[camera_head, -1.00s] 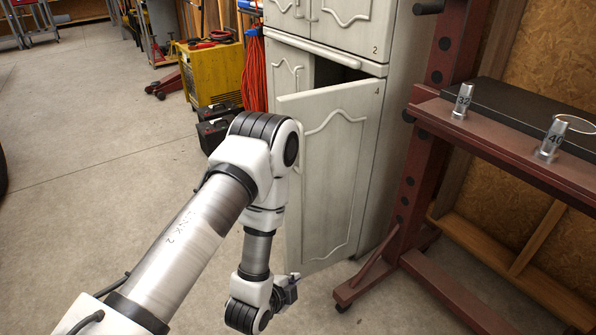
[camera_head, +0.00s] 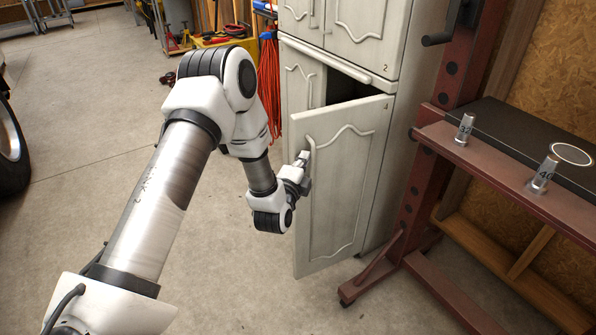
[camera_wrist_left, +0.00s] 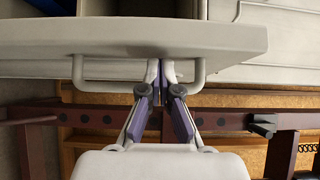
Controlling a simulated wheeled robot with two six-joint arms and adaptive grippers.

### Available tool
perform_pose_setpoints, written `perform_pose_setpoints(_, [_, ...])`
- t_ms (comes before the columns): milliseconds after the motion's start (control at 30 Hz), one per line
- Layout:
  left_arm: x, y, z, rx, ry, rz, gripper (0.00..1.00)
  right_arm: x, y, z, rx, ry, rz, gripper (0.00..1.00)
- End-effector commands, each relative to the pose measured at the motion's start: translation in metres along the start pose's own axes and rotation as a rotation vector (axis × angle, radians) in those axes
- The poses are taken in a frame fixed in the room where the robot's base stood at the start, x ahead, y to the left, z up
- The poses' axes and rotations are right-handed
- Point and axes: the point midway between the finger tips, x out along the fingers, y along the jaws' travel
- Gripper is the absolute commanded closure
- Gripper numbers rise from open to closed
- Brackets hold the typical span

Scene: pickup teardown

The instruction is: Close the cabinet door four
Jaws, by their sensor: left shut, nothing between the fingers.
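Cabinet door four (camera_head: 345,180) is a pale panelled door marked 4, on the lower right of the cabinet. It stands ajar, with a dark gap above its top edge. In the left wrist view the door (camera_wrist_left: 230,38) spans the top, and its handle (camera_wrist_left: 98,84) crosses in front of my fingers. My left gripper (camera_head: 304,162) is at the door's free left edge, near the top. Its fingers (camera_wrist_left: 161,72) are shut and empty, with the tips at the handle's middle, close to the door's face. I cannot tell whether they touch. My right gripper is out of view.
A dark red metal press frame (camera_head: 430,170) stands right of the cabinet, with two numbered metal pieces (camera_head: 541,172) on its bench. A red cable (camera_head: 271,90) hangs left of the cabinet. The floor (camera_head: 230,270) in front of the door is clear.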

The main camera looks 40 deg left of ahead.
Motion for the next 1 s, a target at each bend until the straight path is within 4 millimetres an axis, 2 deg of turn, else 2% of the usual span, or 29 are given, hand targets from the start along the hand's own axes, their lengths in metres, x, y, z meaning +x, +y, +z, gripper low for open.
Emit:
perform_pose_setpoints(100, [0.006, 0.000, 0.000, 0.000, 0.000, 0.000, 1.00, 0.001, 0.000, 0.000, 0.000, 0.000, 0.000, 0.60])
perform_pose_setpoints(567, [0.009, -0.001, 0.004, -0.002, 0.012, 0.000, 1.00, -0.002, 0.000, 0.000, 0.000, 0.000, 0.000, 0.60])
perform_pose_setpoints(767, [0.021, -0.003, 0.020, -0.002, 0.068, -0.001, 1.00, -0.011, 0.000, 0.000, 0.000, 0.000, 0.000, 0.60])
perform_pose_setpoints(1000, [0.052, -0.004, 0.053, 0.001, 0.225, -0.003, 1.00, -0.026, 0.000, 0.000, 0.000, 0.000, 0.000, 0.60])
